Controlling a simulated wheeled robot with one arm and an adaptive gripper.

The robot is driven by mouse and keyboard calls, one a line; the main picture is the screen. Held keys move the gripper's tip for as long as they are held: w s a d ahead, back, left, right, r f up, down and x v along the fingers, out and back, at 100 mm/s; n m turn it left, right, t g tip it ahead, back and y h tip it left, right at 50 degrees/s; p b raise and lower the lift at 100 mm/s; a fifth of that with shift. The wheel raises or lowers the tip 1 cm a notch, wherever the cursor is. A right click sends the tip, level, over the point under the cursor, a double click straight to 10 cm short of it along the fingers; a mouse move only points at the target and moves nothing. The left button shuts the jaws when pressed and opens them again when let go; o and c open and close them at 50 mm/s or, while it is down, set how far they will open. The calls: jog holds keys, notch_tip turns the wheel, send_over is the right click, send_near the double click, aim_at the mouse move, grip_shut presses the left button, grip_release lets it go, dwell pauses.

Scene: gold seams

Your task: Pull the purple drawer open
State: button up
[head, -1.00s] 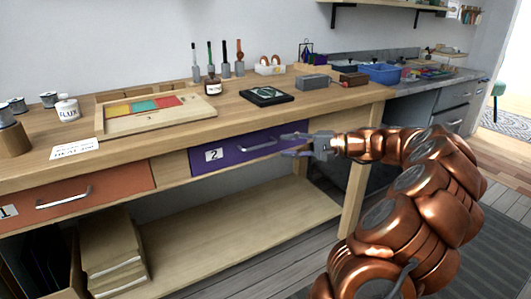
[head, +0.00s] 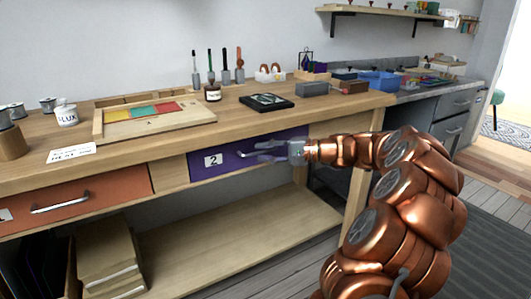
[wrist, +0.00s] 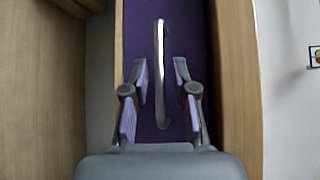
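The purple drawer (head: 215,161), marked with a 2, sits shut in the front of the workbench. It fills the middle of the wrist view (wrist: 180,40). Its silver bar handle (wrist: 159,70) runs up the wrist view, and its left end shows in the head view (head: 243,154). My gripper (head: 262,150) is in front of the drawer's right half. In the wrist view, my gripper (wrist: 160,70) is open, its two fingers apart on either side of the handle's lower part.
An orange drawer (head: 80,195) with its own handle is to the left. The bench top (head: 150,140) holds a tray of coloured tiles (head: 150,118), a black square (head: 266,101) and jars. Below is a wooden shelf (head: 240,225). The floor in front is clear.

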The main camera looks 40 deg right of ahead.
grip_shut()
dwell(0.4)
